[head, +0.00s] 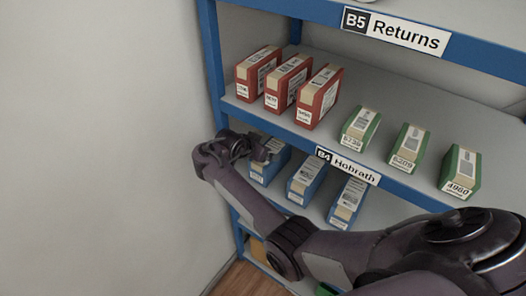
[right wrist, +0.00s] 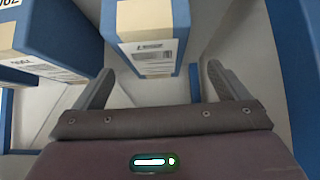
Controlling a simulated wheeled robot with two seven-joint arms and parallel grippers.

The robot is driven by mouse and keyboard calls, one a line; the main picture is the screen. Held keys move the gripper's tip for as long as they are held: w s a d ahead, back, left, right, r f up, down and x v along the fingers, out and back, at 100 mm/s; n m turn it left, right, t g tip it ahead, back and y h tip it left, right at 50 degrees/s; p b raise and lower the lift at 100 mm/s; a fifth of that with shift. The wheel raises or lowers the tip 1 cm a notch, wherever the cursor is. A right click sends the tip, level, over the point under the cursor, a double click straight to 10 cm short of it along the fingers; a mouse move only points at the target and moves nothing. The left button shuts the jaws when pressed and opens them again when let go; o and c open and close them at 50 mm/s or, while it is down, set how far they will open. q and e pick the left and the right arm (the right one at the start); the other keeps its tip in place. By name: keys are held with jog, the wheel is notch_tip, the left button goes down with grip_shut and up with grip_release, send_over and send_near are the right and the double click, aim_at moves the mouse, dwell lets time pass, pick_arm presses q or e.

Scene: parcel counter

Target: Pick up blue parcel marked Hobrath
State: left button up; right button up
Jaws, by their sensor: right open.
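Three blue parcels stand in a row on the lower shelf, behind the "B4 Hobrath" label (head: 347,167): a left one (head: 269,172), a middle one (head: 306,181) and a right one (head: 347,206). Each has a tan strip and white labels. My right gripper (head: 262,150) is at the left parcel and partly covers it. In the right wrist view my open right gripper (right wrist: 160,69) has its fingers apart, with one blue parcel (right wrist: 152,20) ahead between them. No grip on it shows. My left gripper is not in view.
A blue upright (head: 211,60) and a wall (head: 100,120) are close on the left. In the right wrist view another blue parcel (right wrist: 62,35) stands close left.

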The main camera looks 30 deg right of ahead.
jog(key=shift+w+d+f, duration=0.3)
jog(key=shift+d+f, duration=0.35)
jog(key=shift+s+d+f+p, duration=0.15)
jog(key=shift+d+f+p, duration=0.15)
jog(key=shift+d, duration=0.25)
jog(key=shift+s+d+f+p, duration=0.1)
jog(key=shift+d+f+p, duration=0.05)
jog(key=shift+d+f, duration=0.3)
jog(key=x, duration=0.2)
jog(key=shift+w+d+f, duration=0.1)
jog(key=shift+w+f, duration=0.1)
jog(key=shift+f, duration=0.05)
jog(key=shift+w+d+f, duration=0.15)
jog(key=shift+f, duration=0.05)
jog(key=shift+c, duration=0.3)
jog(key=c, duration=1.2)
jog(key=shift+r, duration=0.1)
jog(key=shift+c, duration=0.8)
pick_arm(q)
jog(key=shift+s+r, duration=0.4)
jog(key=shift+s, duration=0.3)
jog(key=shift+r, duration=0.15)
pick_arm(e)
jog(key=shift+r, duration=0.15)
